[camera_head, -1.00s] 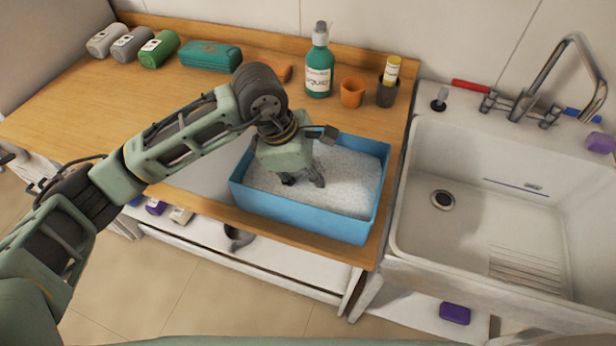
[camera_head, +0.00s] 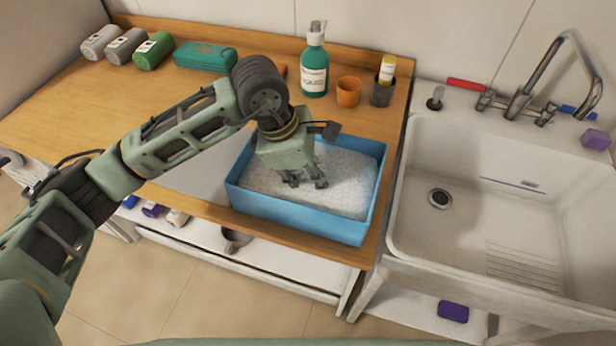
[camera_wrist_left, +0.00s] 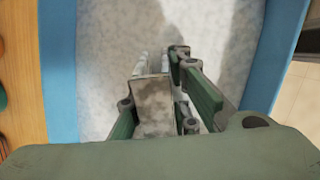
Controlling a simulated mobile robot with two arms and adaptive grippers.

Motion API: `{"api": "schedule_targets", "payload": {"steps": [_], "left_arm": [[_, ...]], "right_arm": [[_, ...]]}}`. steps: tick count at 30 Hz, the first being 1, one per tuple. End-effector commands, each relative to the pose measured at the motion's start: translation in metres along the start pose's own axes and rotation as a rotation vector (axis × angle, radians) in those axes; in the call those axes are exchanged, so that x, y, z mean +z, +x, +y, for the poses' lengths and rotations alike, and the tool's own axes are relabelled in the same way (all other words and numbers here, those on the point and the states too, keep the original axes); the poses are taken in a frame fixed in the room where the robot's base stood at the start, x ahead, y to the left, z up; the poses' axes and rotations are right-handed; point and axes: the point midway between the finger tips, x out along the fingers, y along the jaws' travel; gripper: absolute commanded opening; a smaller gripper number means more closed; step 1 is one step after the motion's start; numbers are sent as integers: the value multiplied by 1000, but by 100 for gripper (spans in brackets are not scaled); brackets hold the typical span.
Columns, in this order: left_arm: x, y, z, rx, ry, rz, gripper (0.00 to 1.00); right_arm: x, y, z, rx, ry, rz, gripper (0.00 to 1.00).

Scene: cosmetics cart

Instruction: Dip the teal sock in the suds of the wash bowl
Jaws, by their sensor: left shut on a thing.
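The blue wash bowl (camera_head: 300,220) stands on the wooden counter, filled with white-grey suds (camera_head: 345,185). My left gripper (camera_head: 305,181) points down into the bowl, its fingertips at the suds. In the left wrist view, the gripper (camera_wrist_left: 165,65) is over the suds between the blue walls (camera_wrist_left: 60,80). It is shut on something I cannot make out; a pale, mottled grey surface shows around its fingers. No teal sock can be made out in either view; the suds or fingers may hide it. My right gripper is not in view.
A green pump bottle (camera_head: 314,65), an orange cup (camera_head: 348,91) and a dark cup (camera_head: 381,92) stand behind the bowl. A teal case (camera_head: 205,56) and several rolls (camera_head: 154,50) lie at the back left. The white sink (camera_head: 480,180) is at right. The left counter is clear.

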Motion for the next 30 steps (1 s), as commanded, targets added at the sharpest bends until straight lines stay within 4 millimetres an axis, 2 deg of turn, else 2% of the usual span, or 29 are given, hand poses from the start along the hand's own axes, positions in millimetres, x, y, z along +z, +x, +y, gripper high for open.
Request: {"api": "schedule_targets", "payload": {"steps": [6,30], "left_arm": [[6,-21,3,5,-1,-1,0],[24,-83,8,6,1,-1,0]], "right_arm": [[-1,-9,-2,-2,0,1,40],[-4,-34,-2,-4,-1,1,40]]}}
